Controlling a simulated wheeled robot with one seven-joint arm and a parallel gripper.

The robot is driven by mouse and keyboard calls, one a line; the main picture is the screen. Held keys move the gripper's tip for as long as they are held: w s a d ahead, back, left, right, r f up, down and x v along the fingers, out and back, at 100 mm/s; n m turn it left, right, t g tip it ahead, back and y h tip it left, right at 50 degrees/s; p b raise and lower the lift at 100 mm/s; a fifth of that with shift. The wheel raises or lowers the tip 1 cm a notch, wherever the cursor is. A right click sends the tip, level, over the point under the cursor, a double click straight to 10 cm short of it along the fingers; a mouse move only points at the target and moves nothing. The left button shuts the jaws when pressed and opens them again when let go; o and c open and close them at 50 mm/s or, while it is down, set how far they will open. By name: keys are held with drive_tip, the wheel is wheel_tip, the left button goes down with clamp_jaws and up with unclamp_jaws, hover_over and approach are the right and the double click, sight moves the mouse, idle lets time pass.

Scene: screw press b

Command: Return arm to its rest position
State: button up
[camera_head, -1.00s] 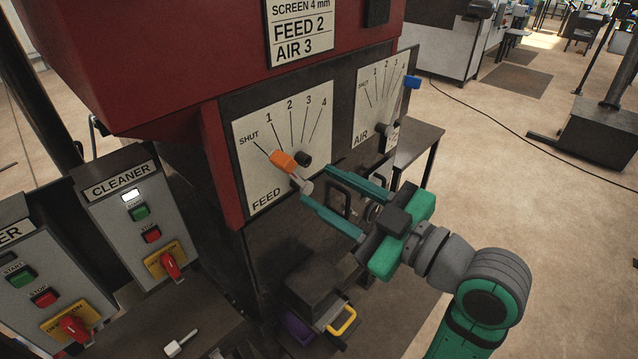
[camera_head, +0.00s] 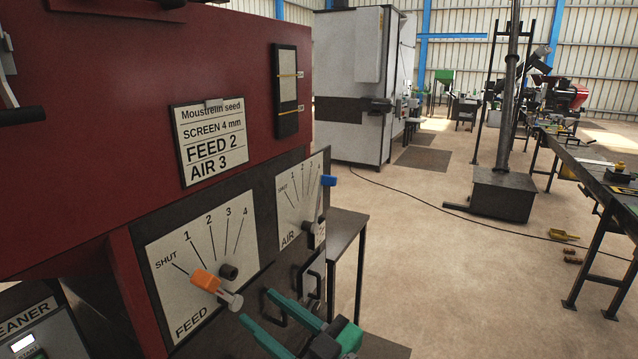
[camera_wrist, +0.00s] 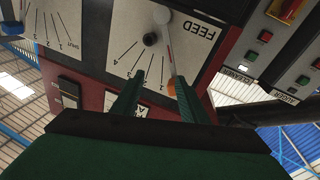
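My gripper (camera_head: 257,306) is open and empty at the bottom of the head view, in front of the FEED plate's lower right. In the wrist view its two fingers (camera_wrist: 157,88) are apart, with the FEED plate (camera_wrist: 203,28) beyond them. The FEED lever has an orange handle (camera_head: 205,280), which appears near the SHUT line; its exact setting is hard to tell at this angle. The orange handle also shows in the wrist view (camera_wrist: 172,87), partly behind a finger. Most of my arm is out of the head view.
The AIR lever's blue handle (camera_head: 329,181) appears near 4. A card (camera_head: 210,142) reads FEED 2, AIR 3. A dark side table (camera_head: 347,226) stands behind the press. Open floor (camera_head: 430,270) lies to the right, crossed by a black cable.

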drive_tip(key=d+f+m+t+h, duration=0.25)
drive_tip(key=f+m, duration=0.25)
drive_tip(key=f, duration=0.3)
drive_tip(key=d+f+m+t+h, duration=0.1)
drive_tip(key=f+m+t+h, duration=0.3)
drive_tip(key=f, duration=0.4)
drive_tip(key=s+d+f+m+g+h, duration=0.1)
drive_tip(key=s+d+f+m+h, duration=0.15)
drive_tip(key=f, duration=0.35)
drive_tip(key=s+d+f+m+h, duration=0.1)
drive_tip(key=s+f+m+h, duration=0.25)
drive_tip(key=f, duration=0.25)
drive_tip(key=s+d+f+g+h, duration=0.1)
drive_tip(key=s+f, duration=0.2)
drive_tip(key=s, duration=0.3)
drive_tip(key=s+d+f+h, duration=0.1)
drive_tip(key=s+f+h, duration=0.1)
drive_tip(key=s+f, duration=0.3)
drive_tip(key=s+r+n, duration=0.1)
drive_tip(key=s+n, duration=0.1)
drive_tip(key=s, duration=1.3)
drive_tip(key=shift+s+r+g, duration=0.2)
drive_tip(key=shift+s+g, duration=0.05)
drive_tip(key=shift+g, duration=0.1)
drive_tip(key=shift+a, duration=0.1)
drive_tip(key=shift+c, duration=1.1)
